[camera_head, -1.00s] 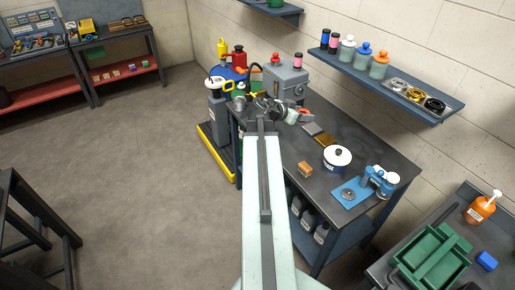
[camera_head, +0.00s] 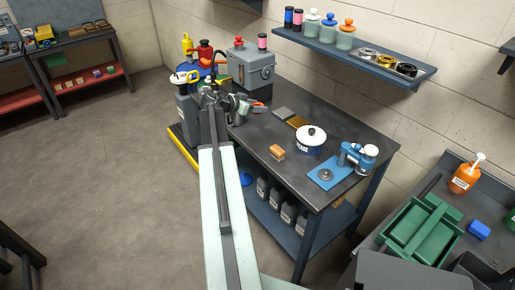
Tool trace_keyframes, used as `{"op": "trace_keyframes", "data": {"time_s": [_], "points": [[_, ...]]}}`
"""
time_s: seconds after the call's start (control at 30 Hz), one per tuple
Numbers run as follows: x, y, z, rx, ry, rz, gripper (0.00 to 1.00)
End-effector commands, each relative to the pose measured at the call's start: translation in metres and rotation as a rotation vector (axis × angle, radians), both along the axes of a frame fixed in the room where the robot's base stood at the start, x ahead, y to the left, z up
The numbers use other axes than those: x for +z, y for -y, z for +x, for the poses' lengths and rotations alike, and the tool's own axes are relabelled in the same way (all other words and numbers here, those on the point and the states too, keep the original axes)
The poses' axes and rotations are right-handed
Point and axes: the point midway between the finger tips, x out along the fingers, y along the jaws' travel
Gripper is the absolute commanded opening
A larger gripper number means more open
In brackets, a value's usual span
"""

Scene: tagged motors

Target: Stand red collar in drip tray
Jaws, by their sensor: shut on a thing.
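My gripper (camera_head: 214,98) is at the far end of my pale arm, over the far left end of the dark workbench. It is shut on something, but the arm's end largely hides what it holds. A grey motor-like part (camera_head: 241,104) with a reddish-orange piece (camera_head: 258,108) shows just right of the gripper. I cannot tell whether this is the red collar or whether it is the held thing. A green tray (camera_head: 420,232) with raised walls lies on the right-hand bench. I cannot tell for certain which thing is the drip tray.
A grey machine box (camera_head: 250,70) stands behind the gripper. Red (camera_head: 205,50) and yellow (camera_head: 187,46) cans crowd to its left. A white-lidded pot (camera_head: 311,141), wooden block (camera_head: 277,152) and blue fixture (camera_head: 340,172) stand along the workbench. A shelf (camera_head: 345,58) overhangs it.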

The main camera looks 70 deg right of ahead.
Motion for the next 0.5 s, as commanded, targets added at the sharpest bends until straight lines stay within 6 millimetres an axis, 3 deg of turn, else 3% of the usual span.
{"op": "trace_keyframes", "data": {"time_s": [0.03, 0.1, 0.37, 0.5], "points": [[-0.029, 0.014, 0.006, -0.012, -0.001, -0.002, 0.0], [-0.039, 0.022, 0.009, -0.026, 0.0, -0.002, 0.0], [-0.043, 0.028, 0.01, -0.041, -0.001, -0.002, 0.0], [-0.063, 0.027, 0.01, -0.04, -0.001, -0.002, 0.0]]}}
